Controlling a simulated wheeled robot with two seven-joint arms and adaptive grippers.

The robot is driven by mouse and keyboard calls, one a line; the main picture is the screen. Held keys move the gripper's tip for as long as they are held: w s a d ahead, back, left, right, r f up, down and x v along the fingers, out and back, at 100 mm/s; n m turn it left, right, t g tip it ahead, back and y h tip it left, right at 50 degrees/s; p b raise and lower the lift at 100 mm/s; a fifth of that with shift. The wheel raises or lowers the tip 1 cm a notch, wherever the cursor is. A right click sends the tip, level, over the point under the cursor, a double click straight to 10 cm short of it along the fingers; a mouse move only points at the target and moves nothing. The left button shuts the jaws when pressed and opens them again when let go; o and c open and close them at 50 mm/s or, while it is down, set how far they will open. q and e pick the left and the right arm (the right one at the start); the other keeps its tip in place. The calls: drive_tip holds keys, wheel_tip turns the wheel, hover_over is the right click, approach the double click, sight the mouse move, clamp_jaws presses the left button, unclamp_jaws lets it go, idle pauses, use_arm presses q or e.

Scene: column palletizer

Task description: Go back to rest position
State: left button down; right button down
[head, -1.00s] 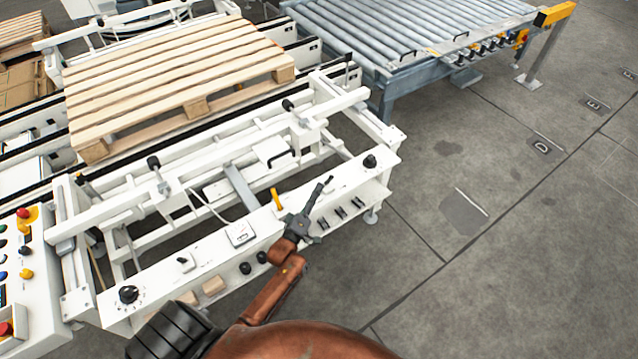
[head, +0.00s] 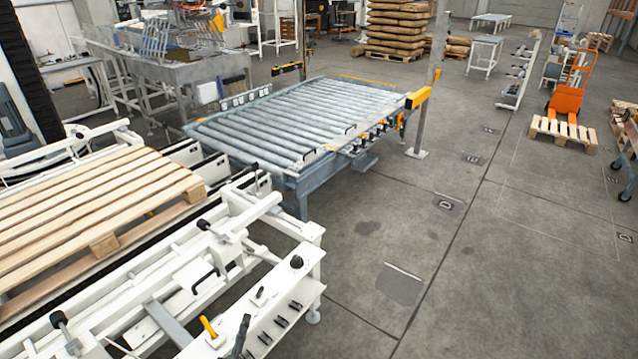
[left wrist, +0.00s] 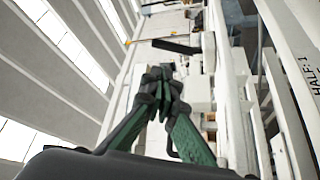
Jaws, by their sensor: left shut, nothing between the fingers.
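My right gripper is in neither view.
A wooden pallet (head: 90,205) lies on the white machine at the left. A roller conveyor (head: 270,125) with a yellow-ended post stands behind. An orange hand truck (head: 567,100) is at the far right.

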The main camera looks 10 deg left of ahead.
use_arm(q)
drive_tip(key=s+d+f+m+g+h, duration=0.2)
drive_tip(key=s+d+f+m+g, duration=0.3)
drive_tip(key=s+f+m+g, duration=0.55)
drive_tip(key=s+a+r+m+g+y, duration=0.15)
drive_tip(key=s+g, duration=0.25)
drive_tip(key=s, duration=0.9)
drive_tip(key=s+a+m+g, duration=0.2)
drive_tip(key=s+g, duration=0.2)
drive_tip(key=s, duration=0.8)
drive_tip(key=s+d+f+p, duration=0.1)
drive_tip(key=s+f, duration=0.1)
drive_tip(key=f, duration=1.3)
drive_tip(key=s+d+f, duration=0.1)
drive_tip(key=s+f, duration=0.2)
drive_tip(key=f, duration=1.1)
drive_tip(key=s+f+m+g+p, duration=0.1)
drive_tip(key=s+f+g, duration=0.1)
drive_tip(key=s+f, duration=1.2)
drive_tip(key=s, duration=0.4)
drive_tip(key=shift+s+f+h, duration=0.2)
drive_tip(key=shift+s+h, duration=0.1)
drive_tip(key=shift+h, duration=0.05)
